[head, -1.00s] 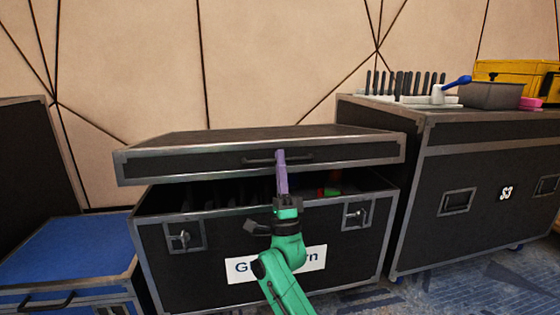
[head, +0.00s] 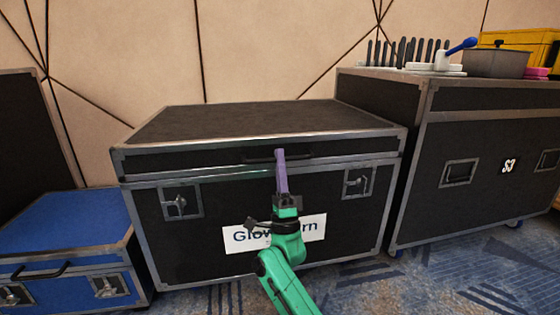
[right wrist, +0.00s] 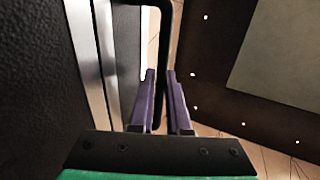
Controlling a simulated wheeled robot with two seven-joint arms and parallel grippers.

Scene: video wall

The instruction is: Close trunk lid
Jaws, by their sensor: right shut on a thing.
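The black trunk (head: 335,230) with metal edges and a white label stands in the middle of the head view. Its lid (head: 265,122) lies down on the body, with no open gap visible along the front. My right gripper (head: 280,158) is at the handle on the lid's front edge. In the right wrist view its purple fingers (right wrist: 161,88) are shut around the dark handle bar (right wrist: 166,40), beside the trunk's metal-edged front. The gripper and green wrist cover part of the handle and the label. My left gripper is not in view.
A blue-topped case (head: 65,225) stands close on the left. A black case marked S3 (head: 470,205) stands close on the right, with a rack of dark upright items, a grey pan (head: 497,63) and a yellow box on top. Patterned carpet lies in front.

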